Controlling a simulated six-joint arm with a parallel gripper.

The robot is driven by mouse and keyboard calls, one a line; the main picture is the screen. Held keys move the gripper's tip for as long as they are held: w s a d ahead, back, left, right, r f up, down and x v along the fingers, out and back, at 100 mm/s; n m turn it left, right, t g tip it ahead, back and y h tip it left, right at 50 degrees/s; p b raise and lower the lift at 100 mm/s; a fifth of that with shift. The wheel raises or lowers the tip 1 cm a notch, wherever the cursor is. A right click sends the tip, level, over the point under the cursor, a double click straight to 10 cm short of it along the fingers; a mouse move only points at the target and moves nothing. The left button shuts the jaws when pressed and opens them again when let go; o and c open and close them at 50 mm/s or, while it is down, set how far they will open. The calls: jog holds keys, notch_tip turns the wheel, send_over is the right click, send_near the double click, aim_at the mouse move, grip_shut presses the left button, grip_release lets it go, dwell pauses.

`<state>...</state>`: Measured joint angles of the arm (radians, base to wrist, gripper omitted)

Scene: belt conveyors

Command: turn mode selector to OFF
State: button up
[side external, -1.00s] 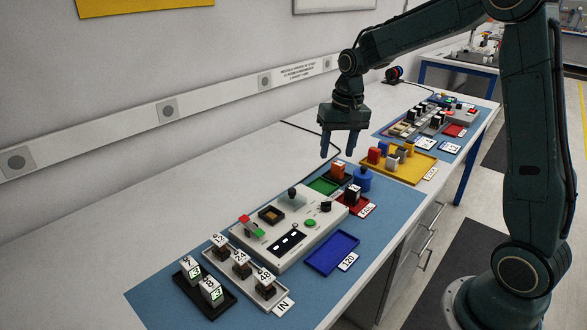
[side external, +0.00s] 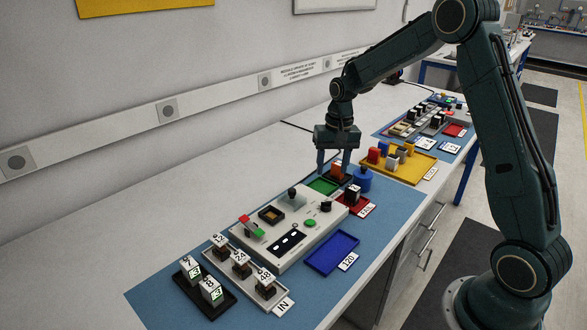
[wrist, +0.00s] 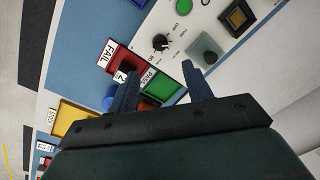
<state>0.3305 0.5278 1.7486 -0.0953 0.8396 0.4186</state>
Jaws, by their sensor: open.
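A pale control panel (side external: 275,240) lies on a blue mat. A black rotary knob (side external: 326,206), apparently the mode selector, is near its right end; it also shows in the wrist view (wrist: 160,42), with a white pointer mark and small labels I cannot read. A second dark round-topped control (side external: 292,193) stands at the panel's back edge. My gripper (side external: 333,175) points down, open and empty, above the area beyond the panel's far end. In the wrist view, my open fingertips (wrist: 160,66) lie short of the knob, which is apart from them.
A green PASS tray (side external: 323,187), a red FAIL tray (side external: 349,209) holding a dark block, an orange-topped block (side external: 338,170) and a blue cylinder (side external: 363,180) are close to my fingers. A yellow tray (side external: 416,172) lies beyond. An empty blue tray (side external: 331,253) is in front.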

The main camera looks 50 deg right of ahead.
aim_at(327, 202)
jog(key=f, duration=1.1)
jog(key=shift+w+a+f, duration=0.25)
jog(key=shift+a+f, duration=0.05)
jog(key=shift+f, duration=0.05)
jog(key=shift+c, duration=0.2)
jog(key=c, duration=0.9)
